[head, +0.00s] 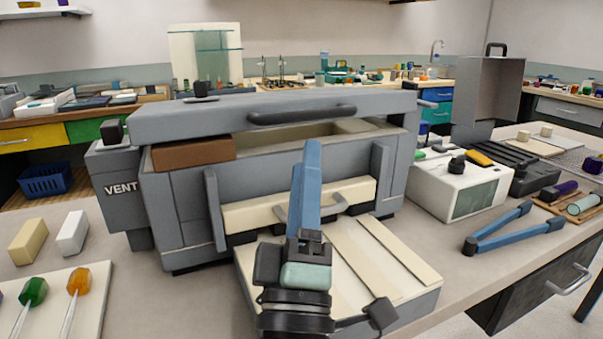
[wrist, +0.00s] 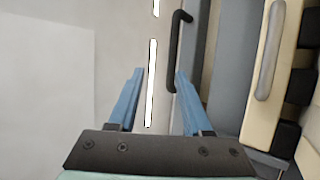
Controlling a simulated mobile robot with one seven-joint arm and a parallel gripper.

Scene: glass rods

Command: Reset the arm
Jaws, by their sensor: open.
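My gripper (head: 312,150) is in front of the grey kiln (head: 180,205) in the head view, its blue fingers pointing up toward the kiln's front. In the wrist view the two blue fingers of my gripper (wrist: 159,75) stand apart with nothing between them. The kiln's pale front door (head: 245,212) with a grey handle shows just behind the fingers. The door handle (wrist: 269,50) also shows at the right of the wrist view, beside the right finger. Whether the fingers touch the kiln cannot be told.
The kiln's lid (head: 200,118) is raised a little, with a brown brick (head: 195,153) under its left side. Blue tongs (head: 510,232) and a white control box (head: 460,190) lie to the right. A tray (head: 90,300) with coloured-tipped rods is at lower left.

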